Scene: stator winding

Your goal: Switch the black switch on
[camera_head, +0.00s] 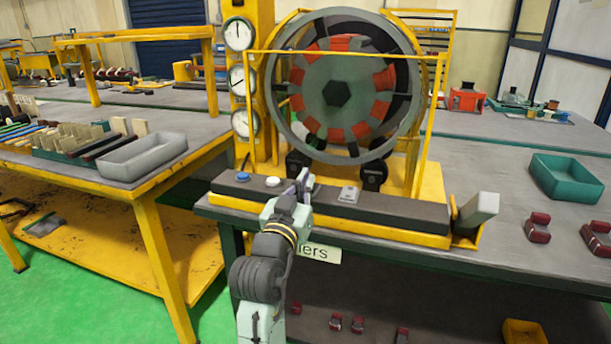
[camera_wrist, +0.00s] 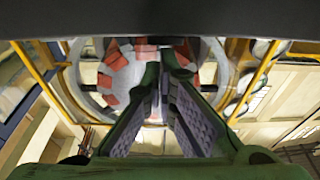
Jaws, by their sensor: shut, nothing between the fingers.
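The dark control panel (camera_head: 390,211) runs along the front of the stator stand. It carries a blue button (camera_head: 243,177), a white button (camera_head: 273,182) and a small light plate (camera_head: 348,194) with a fitting too small to make out. I cannot clearly pick out the black switch; my gripper may hide part of the panel. My gripper (camera_head: 304,180) is over the panel, between the white button and the light plate, shut and empty. Whether it touches the panel cannot be told. In the wrist view, the fingers (camera_wrist: 161,75) point toward a dark band along the top.
The large round stator (camera_head: 338,92) stands behind the panel in a yellow frame, with gauges (camera_head: 239,78) at its left. A grey box (camera_head: 477,212) sits at the panel's right end. A teal tray (camera_head: 566,178) stands farther right. A grey tray (camera_head: 142,156) is on the left table.

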